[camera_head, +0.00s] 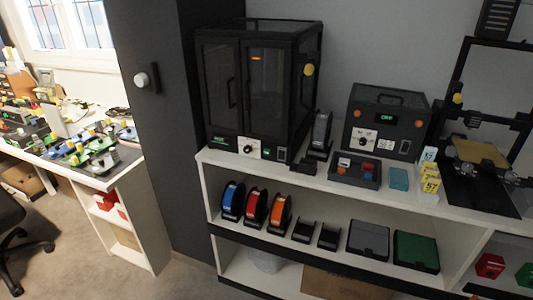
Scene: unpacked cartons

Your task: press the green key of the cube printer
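The cube printer looks to be the tall black enclosed printer (254,90) with two dark glass doors, standing on the left end of the white shelf unit. Its lower front panel has green lettering at the left, a white dial plate with a black knob (248,148), a small green spot (266,153) that may be the green key, and a small grey panel at the right. The details are too small to be sure. The doors look shut. My gripper is not in view.
A smaller black box with a green display (385,119) stands to the right, then an open-frame printer (478,150). A dark tray (344,179) and yellow tags (430,180) lie on the shelf top. Spools (256,206) stand below. Carpet is free at the front left.

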